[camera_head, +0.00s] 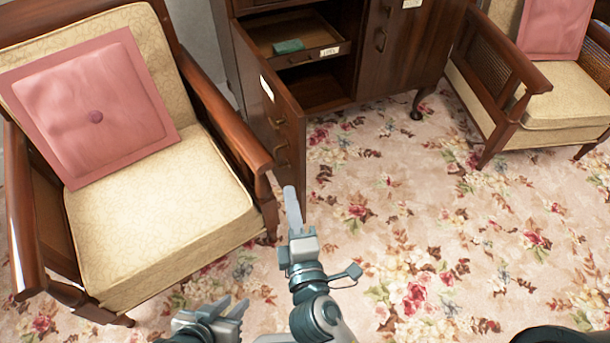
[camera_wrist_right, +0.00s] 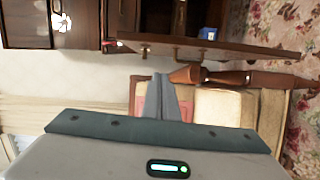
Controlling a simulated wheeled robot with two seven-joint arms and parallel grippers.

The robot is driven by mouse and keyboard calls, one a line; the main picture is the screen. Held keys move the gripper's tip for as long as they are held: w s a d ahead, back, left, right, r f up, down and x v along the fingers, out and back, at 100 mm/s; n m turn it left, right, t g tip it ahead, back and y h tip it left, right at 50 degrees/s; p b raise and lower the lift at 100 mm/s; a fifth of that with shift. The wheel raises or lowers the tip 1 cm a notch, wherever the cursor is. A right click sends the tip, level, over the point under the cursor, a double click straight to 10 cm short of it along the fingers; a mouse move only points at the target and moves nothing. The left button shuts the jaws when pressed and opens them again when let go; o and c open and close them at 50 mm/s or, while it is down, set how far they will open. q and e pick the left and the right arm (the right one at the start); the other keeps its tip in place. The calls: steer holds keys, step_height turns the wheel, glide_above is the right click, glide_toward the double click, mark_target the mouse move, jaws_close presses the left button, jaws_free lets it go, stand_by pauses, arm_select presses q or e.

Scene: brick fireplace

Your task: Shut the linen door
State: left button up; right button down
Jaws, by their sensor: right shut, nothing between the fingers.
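The wooden cabinet (camera_head: 360,95) has its left door (camera_head: 285,125) swung open toward me. This door has a pale label, too small to read, and metal handles on its face. It is the likely linen door. It also shows nearly edge-on in the right wrist view (camera_wrist_right: 245,48). My right gripper (camera_head: 291,192) is shut and empty, its tips close to the door's lower front edge; contact cannot be told. Its fingers point up in the wrist view (camera_wrist_right: 163,78). My left gripper (camera_head: 238,306) is low in the head view, fingers apart, away from the door.
An inner drawer (camera_head: 318,55) holding a green item (camera_head: 288,46) stands out inside the cabinet. The right cabinet door (camera_head: 405,50) is closed. A cushioned armchair (camera_head: 150,215) stands close left of the open door; another (camera_head: 565,90) stands right. The floral carpet (camera_head: 400,200) is clear in front.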

arm_select(q)
steer(key=shift+s, duration=0.1)
arm_select(e)
steer(key=shift+s+a+r+n, duration=0.3)
steer(key=shift+a+r+n, duration=0.1)
steer(key=shift+r+n, duration=0.1)
arm_select(q)
steer(key=shift+r, duration=0.1)
arm_select(e)
steer(key=shift+w, duration=0.1)
arm_select(q)
steer(key=shift+s+a+g+p, duration=0.15)
steer(key=shift+a+g+p, duration=0.15)
steer(key=shift+a+p, duration=0.15)
arm_select(e)
steer(key=w+d, duration=0.2)
steer(key=w, duration=0.9)
steer(key=shift+d, duration=0.2)
arm_select(q)
steer(key=shift+s, duration=0.1)
arm_select(e)
steer(key=shift+w+d, duration=0.1)
